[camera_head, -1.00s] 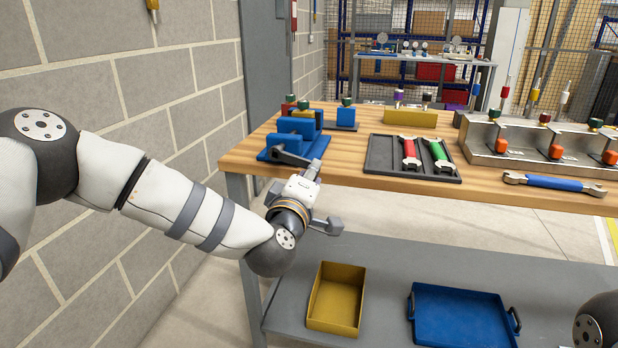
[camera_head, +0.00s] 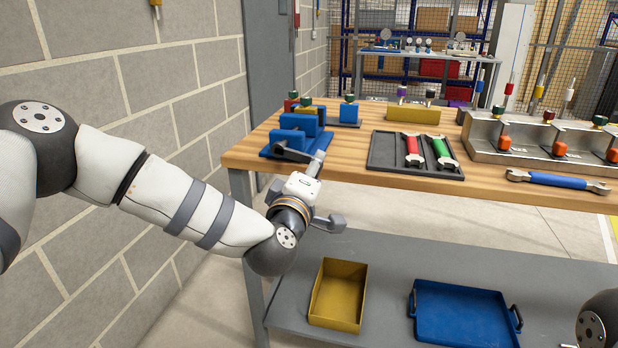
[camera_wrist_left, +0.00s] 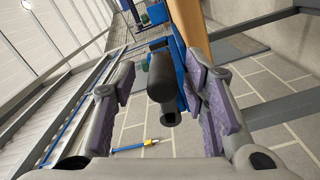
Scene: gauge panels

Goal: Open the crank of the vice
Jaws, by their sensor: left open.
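The blue vice (camera_head: 290,135) stands at the left end of the wooden workbench in the head view. Its dark crank (camera_head: 291,153) sticks out over the bench's front edge. My left gripper (camera_head: 311,167) is just in front of the crank. In the left wrist view its purple-padded fingers are spread apart, and the black crank (camera_wrist_left: 161,76) lies between them. I see a gap on the left finger's side; the right finger is close to the crank, and I cannot tell whether they touch. My right gripper is out of view.
A yellow bin (camera_head: 338,295) and a blue tray (camera_head: 465,312) are on the lower shelf. A block wall is on the left.

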